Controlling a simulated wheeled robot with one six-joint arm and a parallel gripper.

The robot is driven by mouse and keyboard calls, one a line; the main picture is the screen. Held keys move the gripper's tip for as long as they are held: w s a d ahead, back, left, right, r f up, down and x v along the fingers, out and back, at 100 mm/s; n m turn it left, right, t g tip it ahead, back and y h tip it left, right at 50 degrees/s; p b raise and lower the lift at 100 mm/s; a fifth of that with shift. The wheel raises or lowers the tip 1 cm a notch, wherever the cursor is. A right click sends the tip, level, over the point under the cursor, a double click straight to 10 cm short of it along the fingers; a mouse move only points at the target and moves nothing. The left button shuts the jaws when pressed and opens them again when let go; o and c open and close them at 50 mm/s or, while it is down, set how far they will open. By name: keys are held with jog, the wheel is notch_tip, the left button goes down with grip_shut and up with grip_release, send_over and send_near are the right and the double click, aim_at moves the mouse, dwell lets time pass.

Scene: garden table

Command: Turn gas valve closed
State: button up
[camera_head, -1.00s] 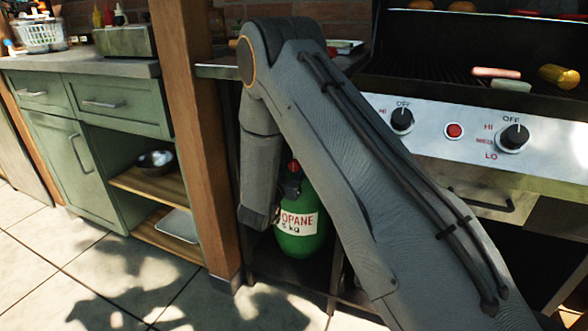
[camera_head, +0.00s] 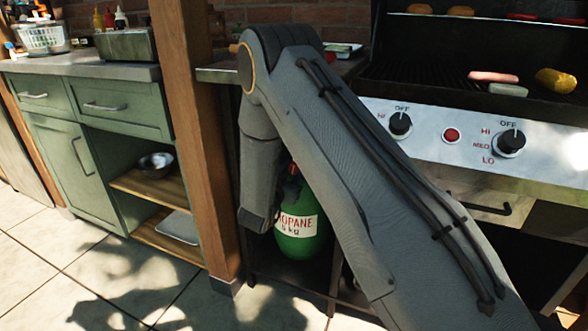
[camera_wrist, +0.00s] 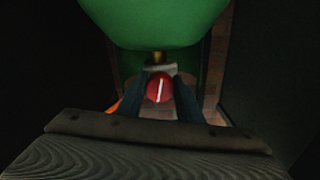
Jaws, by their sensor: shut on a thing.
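The green propane tank (camera_head: 300,238) stands in the open space under the counter, partly hidden by my arm. Its label reads propane. In the wrist view the green tank (camera_wrist: 155,20) fills the top of the picture. The red valve knob (camera_wrist: 159,88) has a white line, which looks nearly upright in the picture with a slight tilt. My gripper (camera_wrist: 160,90) has one dark finger on each side of the knob and is shut on it.
A wooden post (camera_head: 193,130) stands left of the tank. The grill's control panel (camera_head: 480,150) with two black knobs is at the right. A green cabinet (camera_head: 95,150) is at the left. The tiled floor in front is clear.

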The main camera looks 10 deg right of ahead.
jog(key=m+p, duration=0.2)
jog(key=m, duration=0.5)
jog(key=shift+a+r, duration=0.1)
jog(key=m+p, duration=0.1)
jog(key=m, duration=0.2)
jog(key=shift+m, duration=0.4)
jog(key=shift+w+m+p, duration=0.1)
jog(key=shift+m+p, duration=0.5)
jog(key=shift+m, duration=1.2)
jog(key=o, duration=1)
jog(key=shift+a, duration=0.1)
